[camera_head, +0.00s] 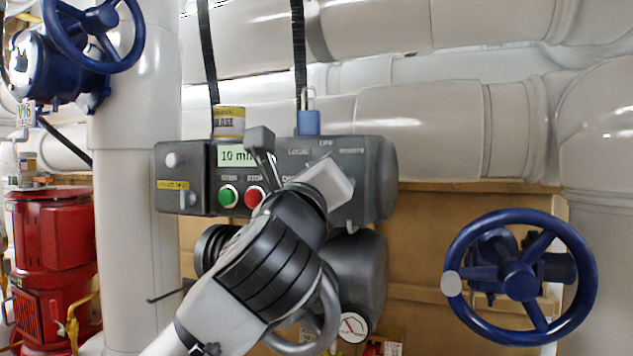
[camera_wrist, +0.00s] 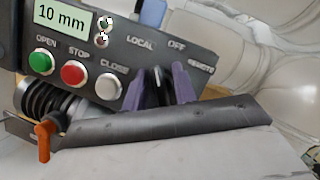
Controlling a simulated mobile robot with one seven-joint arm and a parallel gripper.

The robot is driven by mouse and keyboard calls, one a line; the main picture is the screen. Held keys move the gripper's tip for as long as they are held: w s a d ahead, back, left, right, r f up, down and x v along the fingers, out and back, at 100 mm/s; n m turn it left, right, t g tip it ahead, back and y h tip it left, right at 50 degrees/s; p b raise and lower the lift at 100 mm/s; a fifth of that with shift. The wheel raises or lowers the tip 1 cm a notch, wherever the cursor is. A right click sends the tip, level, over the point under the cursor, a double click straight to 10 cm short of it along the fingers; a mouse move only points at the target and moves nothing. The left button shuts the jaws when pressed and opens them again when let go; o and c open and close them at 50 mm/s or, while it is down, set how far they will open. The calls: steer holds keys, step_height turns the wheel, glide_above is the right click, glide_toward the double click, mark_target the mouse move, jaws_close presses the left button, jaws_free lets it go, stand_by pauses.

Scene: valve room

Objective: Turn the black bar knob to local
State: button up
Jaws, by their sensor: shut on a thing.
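The grey control box (camera_head: 362,170) carries a selector labelled LOCAL, OFF and REMOTE; the labels also show on its panel in the wrist view (camera_wrist: 122,67). The black bar knob (camera_wrist: 157,77) sits below the labels, a thin dark upright bar between the purple fingers. My gripper (camera_wrist: 160,90) is shut on it. The knob's upper end appears to lie between LOCAL and OFF; its exact pointing is hard to tell. In the head view my gripper (camera_head: 328,185) covers the knob, and its fingertips are hidden.
Left of the knob are a green OPEN button (camera_head: 228,196), a red STOP button (camera_head: 254,196) and a 10 mm display (camera_head: 237,155). A blue handwheel (camera_head: 520,280) stands right, a red motor (camera_head: 52,260) left.

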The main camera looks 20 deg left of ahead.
steer(key=n+g+y, duration=0.1)
steer(key=n, duration=0.5)
steer(key=shift+f+g+y+b, duration=0.1)
steer(key=shift+g+y+b, duration=0.2)
steer(key=shift+g+y, duration=0.1)
steer(key=shift+a+n, duration=0.1)
steer(key=shift+n, duration=0.4)
steer(key=o, duration=0.6)
steer(key=b+v, duration=0.5)
steer(key=v, duration=0.9)
steer(key=shift+r, duration=0.2)
